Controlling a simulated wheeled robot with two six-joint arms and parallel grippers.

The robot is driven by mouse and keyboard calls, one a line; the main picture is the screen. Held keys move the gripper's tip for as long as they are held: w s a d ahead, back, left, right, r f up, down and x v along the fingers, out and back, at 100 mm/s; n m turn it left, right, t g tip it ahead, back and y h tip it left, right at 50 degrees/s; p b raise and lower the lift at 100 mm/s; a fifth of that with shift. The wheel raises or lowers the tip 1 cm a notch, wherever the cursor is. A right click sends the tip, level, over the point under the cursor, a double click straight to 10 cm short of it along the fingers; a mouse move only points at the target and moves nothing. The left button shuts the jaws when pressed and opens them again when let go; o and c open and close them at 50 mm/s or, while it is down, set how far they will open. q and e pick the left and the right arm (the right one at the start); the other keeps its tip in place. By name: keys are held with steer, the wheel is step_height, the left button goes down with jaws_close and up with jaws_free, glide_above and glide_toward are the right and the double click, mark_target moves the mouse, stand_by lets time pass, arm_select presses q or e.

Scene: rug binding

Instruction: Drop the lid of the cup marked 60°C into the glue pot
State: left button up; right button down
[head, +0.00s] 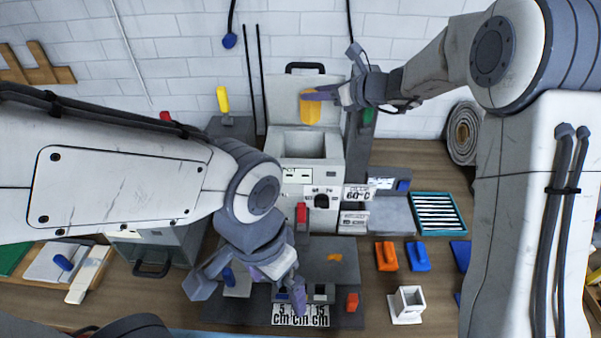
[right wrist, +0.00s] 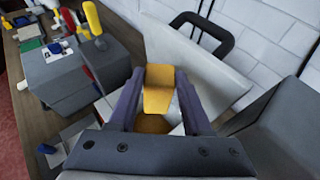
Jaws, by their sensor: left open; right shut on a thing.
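My right gripper (head: 318,95) is shut on an orange-yellow tapered piece (head: 311,112), which also shows between the fingers in the right wrist view (right wrist: 159,88). In the head view it hangs above the back of an open white box (head: 297,180), which looks like the glue pot, in front of its raised lid. An amber surface (right wrist: 153,124) shows below the piece in the wrist view. A card marked 60°C (head: 358,193) stands at the box's front right; I cannot tell which cup it marks. My left gripper (head: 283,288) is open, low over the front bench.
Length cards (head: 300,315) lie below my left gripper. An orange block (head: 386,256), a blue block (head: 418,256) and a small white open box (head: 407,304) are at right. A slotted blue-green tray (head: 437,213) lies farther back. A grey box with a yellow handle (head: 223,100) stands left of the pot.

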mark_target(317, 113)
steer(key=shift+w, duration=0.25)
steer(key=shift+f, duration=0.15)
step_height(317, 113, down, 6)
steer(key=b, duration=0.4)
steer(key=shift+w+r+b, duration=0.1)
steer(key=shift+r+b, duration=0.1)
steer(key=shift+b, duration=0.15)
arm_select(q)
steer(key=f, duration=0.4)
steer(key=shift+w+f, duration=0.25)
steer(key=shift+w, duration=0.1)
arm_select(e)
steer(key=shift+c, duration=1.3)
jaws_free()
arm_select(q)
step_height(317, 113, down, 3)
steer(key=b, duration=0.3)
arm_select(e)
steer(key=v, duration=1)
steer(key=shift+s, duration=0.2)
